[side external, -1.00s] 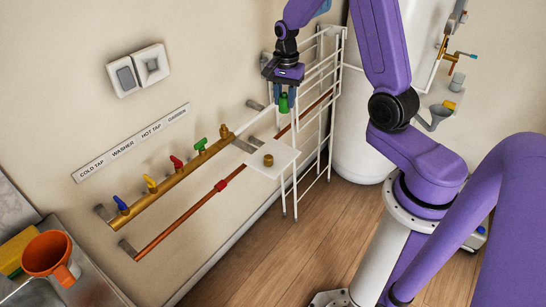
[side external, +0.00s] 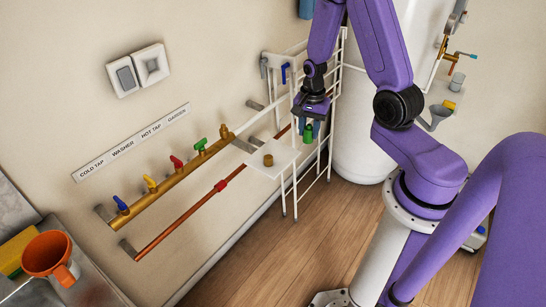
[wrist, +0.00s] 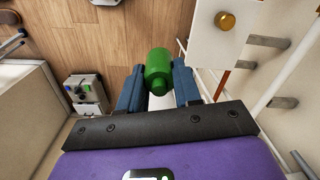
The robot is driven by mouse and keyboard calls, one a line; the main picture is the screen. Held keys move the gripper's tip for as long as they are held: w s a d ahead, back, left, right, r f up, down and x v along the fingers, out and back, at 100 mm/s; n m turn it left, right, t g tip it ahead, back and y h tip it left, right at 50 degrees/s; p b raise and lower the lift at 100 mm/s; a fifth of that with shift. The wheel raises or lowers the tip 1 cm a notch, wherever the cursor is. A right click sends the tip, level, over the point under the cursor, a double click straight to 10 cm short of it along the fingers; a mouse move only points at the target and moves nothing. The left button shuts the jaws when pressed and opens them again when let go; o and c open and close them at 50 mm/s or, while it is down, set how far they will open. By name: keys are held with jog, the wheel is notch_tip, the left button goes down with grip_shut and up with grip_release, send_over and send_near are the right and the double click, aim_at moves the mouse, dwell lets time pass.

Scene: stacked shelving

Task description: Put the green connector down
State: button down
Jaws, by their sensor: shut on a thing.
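The green connector (side external: 308,133) is a small green bottle-shaped piece. My gripper (side external: 309,127) is shut on it and holds it in front of the white wire rack, pointing down. In the wrist view the green connector (wrist: 158,70) sits between the two blue fingers of my gripper (wrist: 158,88). Its lower end is free, and the floor shows beyond it. I cannot tell how far it is from the rack's bars.
A white shelf plate (side external: 272,153) with a brass fitting (side external: 268,160) juts out left of my gripper. The wire rack (side external: 327,110) stands behind. A brass pipe (side external: 180,172) with coloured taps runs along the wall. A white tank (side external: 358,140) stands to the right.

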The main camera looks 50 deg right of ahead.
jog(key=shift+f, duration=0.9)
jog(key=shift+w+f, duration=0.15)
jog(key=shift+f, duration=0.05)
jog(key=w+d+f, duration=0.3)
jog(key=w+f, duration=0.1)
jog(key=w, duration=0.5)
send_over(284, 155)
jog(key=w+d, duration=0.1)
jog(key=w, duration=0.1)
notch_tip(284, 155, down, 6)
jog(key=shift+s+d+r, duration=0.1)
jog(key=shift+d+r, duration=0.05)
jog(key=shift+f, duration=1.6)
jog(key=shift+f, duration=0.1)
jog(key=c, duration=0.8)
grip_release()
